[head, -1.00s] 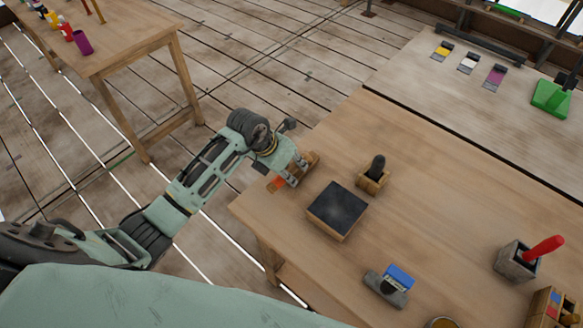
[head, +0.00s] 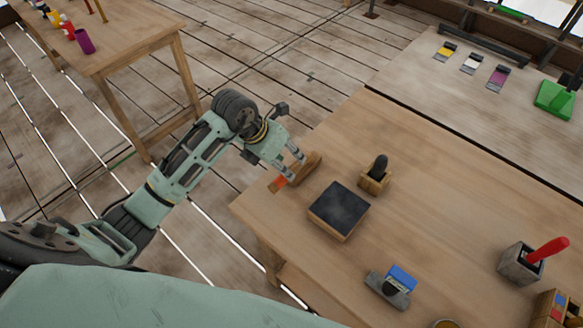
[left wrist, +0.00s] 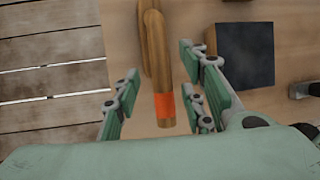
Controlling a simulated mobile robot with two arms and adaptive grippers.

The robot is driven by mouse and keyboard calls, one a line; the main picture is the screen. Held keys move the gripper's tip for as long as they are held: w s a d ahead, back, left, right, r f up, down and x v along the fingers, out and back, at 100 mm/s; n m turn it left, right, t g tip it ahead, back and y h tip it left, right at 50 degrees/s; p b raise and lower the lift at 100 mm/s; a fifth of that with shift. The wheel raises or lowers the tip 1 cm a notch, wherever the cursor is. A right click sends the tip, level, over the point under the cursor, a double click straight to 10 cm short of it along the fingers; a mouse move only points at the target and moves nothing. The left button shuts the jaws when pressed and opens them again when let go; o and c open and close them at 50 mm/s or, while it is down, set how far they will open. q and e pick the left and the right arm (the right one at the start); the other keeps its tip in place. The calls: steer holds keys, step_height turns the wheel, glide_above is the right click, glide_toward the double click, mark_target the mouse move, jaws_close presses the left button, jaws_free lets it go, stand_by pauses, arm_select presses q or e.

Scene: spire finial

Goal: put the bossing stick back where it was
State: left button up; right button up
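The bossing stick (head: 308,166) is a brown wooden stick with an orange band. In the left wrist view the gripper (left wrist: 160,100) holds nothing. My right gripper is not in view.
A dark-topped square block (head: 340,209) stands close right of the stick. A wooden holder with a black knob (head: 376,174) is behind it. A blue-topped grey item (head: 390,286) and a pot with a red handle (head: 535,260) stand farther right. The bench's middle is clear.

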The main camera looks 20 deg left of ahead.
arm_select(q)
steer(key=v, duration=0.6)
steer(key=shift+r+b, duration=0.2)
steer(key=shift+b, duration=0.25)
steer(key=shift+s, duration=0.1)
